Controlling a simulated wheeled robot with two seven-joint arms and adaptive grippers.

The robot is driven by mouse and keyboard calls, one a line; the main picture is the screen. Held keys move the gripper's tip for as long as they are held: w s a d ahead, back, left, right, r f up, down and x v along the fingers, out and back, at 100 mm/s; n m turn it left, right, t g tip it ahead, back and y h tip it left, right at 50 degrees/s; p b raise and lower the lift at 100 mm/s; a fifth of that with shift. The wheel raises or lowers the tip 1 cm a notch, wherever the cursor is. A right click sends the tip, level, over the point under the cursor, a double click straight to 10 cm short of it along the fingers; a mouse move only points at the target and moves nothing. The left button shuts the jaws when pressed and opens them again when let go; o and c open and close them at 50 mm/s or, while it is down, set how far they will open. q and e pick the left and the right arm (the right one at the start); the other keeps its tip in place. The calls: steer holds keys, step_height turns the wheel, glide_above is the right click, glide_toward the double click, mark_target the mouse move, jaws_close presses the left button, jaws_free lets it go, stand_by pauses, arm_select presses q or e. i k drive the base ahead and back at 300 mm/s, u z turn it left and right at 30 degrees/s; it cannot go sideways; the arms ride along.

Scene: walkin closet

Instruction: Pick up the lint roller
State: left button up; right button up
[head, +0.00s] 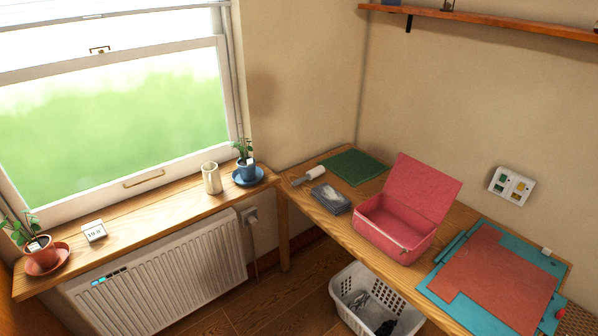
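The lint roller (315,173) lies on the wooden table near its far left corner. It has a white roll and a grey handle that points left, toward the table edge. It lies between the green mat and a grey box, and nothing covers it. Neither of my grippers shows in the head view.
On the table (345,236) are a green mat (354,167), a grey box (331,199), an open pink case (395,228) and a teal board with red sheets (489,272). A white basket (346,285) stands below. A radiator (165,283) is under the windowsill. A shelf (490,20) is above.

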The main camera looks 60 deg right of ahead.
mark_target(318, 171)
steer(key=z, duration=0.35)
steer(key=i, duration=0.7)
steer(key=z, duration=0.55)
